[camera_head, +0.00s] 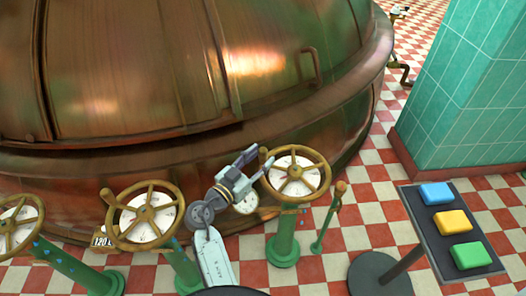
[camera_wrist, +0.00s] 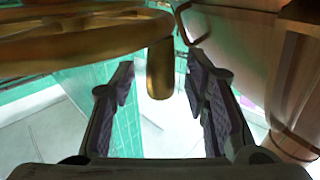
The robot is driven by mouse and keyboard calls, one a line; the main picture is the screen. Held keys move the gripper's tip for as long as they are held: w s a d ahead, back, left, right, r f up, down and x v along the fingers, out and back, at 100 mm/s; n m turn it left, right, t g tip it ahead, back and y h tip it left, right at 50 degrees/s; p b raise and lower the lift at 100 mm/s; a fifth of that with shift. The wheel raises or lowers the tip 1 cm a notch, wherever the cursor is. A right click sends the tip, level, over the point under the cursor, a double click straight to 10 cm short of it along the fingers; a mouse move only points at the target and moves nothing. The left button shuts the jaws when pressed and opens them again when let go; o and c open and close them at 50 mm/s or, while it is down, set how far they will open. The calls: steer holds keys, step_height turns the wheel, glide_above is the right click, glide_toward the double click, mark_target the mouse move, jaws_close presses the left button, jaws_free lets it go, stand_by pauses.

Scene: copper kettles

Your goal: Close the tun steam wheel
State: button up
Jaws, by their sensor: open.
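Three brass handwheels with white dial faces stand on green pedestals before a copper kettle: a left one (camera_head: 8,252), a middle one (camera_head: 118,232) and a right one (camera_head: 326,172). I cannot tell from lettering which is the tun steam wheel. My gripper (camera_head: 263,161) is open, close to the left side of the right wheel's rim. In the wrist view, a brass wheel rim (camera_wrist: 70,45) crosses the upper left. A stubby brass peg (camera_wrist: 160,75) hangs from it, appearing between the open fingers (camera_wrist: 160,92). I cannot tell whether they touch.
The copper kettle (camera_head: 150,70) fills the back. A green lever post (camera_head: 327,222) stands right of the right wheel. A panel with blue, yellow and green buttons (camera_head: 456,222) and a green tiled pillar (camera_head: 470,90) are at right.

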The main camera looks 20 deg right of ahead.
steer(key=shift+x, duration=0.95)
jaws_close()
